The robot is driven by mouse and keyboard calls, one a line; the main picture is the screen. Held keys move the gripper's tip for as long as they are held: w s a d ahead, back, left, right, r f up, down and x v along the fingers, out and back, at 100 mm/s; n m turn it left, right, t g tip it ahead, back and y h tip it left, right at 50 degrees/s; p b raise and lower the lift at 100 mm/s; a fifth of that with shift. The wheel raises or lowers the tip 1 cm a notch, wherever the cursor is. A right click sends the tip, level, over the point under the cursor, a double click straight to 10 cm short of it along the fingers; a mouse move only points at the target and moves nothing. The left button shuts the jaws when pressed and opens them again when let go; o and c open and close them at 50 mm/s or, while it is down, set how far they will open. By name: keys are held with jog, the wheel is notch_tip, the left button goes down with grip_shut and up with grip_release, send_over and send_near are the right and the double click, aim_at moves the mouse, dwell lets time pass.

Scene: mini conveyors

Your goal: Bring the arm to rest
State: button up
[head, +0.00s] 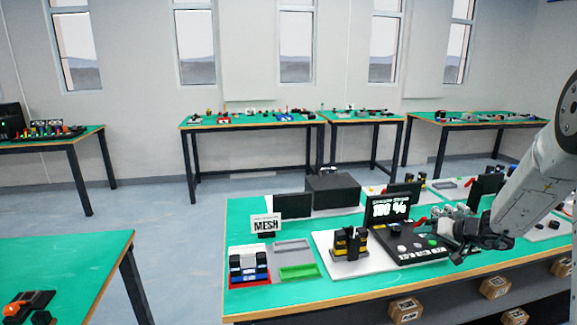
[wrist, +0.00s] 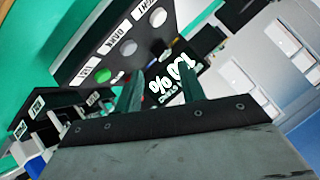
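My gripper (head: 458,243) hangs at the end of my grey arm over the right part of the near green-topped table (head: 300,299). It is beside a black control panel (head: 408,246) with a screen (head: 388,208) that reads "100 %". In the wrist view, the two dark fingers of my gripper (wrist: 161,85) stand apart with nothing seen between them. The screen (wrist: 172,80) and the panel with a green button (wrist: 103,75) lie beyond them. The arm reaches in from the right edge of the head view.
Left of the panel stand a yellow-and-black device (head: 350,243), a green tray (head: 298,272), a grey tray (head: 291,246) and a "MESH" sign (head: 266,224). Dark boxes (head: 333,190) stand behind. Cardboard boxes (head: 405,309) sit under the table. Open floor (head: 170,235) lies to the left.

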jog(key=s+a+r+g+y, duration=0.1)
jog(key=s+a+r+g, duration=0.35)
jog(key=s+a, duration=0.45)
jog(key=s+a+r+g+y, duration=0.1)
jog(key=s+a+r+g, duration=0.2)
jog(key=s+a+r, duration=0.65)
jog(key=s+r+n+h, duration=0.1)
jog(key=s+r+h, duration=0.1)
jog(key=s, duration=1.1)
jog(key=s+r+g+h, duration=0.1)
jog(key=s+h, duration=0.4)
jog(key=s, duration=0.8)
jog(key=shift+s+d+r+n, duration=0.4)
jog(key=shift+d+r, duration=0.05)
jog(key=shift+r, duration=0.2)
